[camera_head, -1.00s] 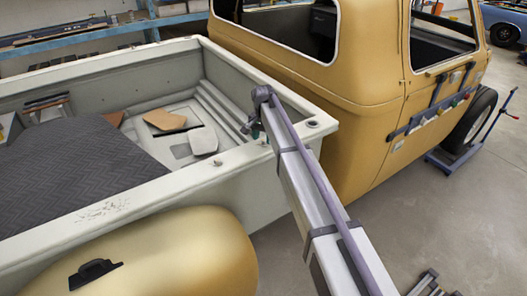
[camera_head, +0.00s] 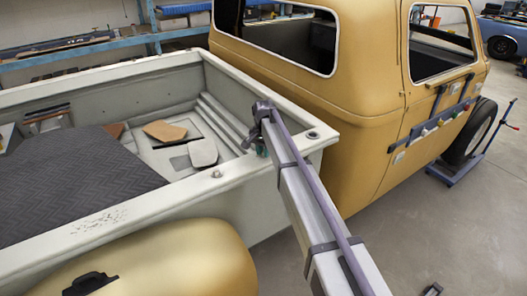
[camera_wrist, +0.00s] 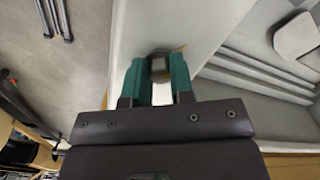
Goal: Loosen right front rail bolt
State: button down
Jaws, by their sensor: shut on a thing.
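My gripper (camera_head: 259,149) is at the truck bed's side rail (camera_head: 243,162), near the front corner by the cab. In the wrist view its two green fingers (camera_wrist: 160,78) are shut around a small grey bolt head (camera_wrist: 160,65) on the pale rail. The fingers partly cover the bolt, and its thread is hidden. In the head view the wrist hides this bolt. Another bolt (camera_head: 215,174) stands on the same rail, further back and left of my gripper.
A round fitting (camera_head: 313,134) sits at the rail's corner beside the tan cab (camera_head: 350,100). A dark mat (camera_head: 75,175) and loose pads (camera_head: 203,152) lie in the bed. A tool strip (camera_head: 440,120) hangs on the cab door. Floor to the right is mostly clear.

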jog(key=shift+n, duration=0.3)
jog(key=n, duration=0.4)
jog(key=shift+d, duration=0.1)
jog(key=n, duration=0.6)
jog(key=shift+d, duration=0.1)
jog(key=n, duration=0.4)
jog(key=shift+d, duration=0.1)
jog(key=n, duration=0.5)
dwell(0.3)
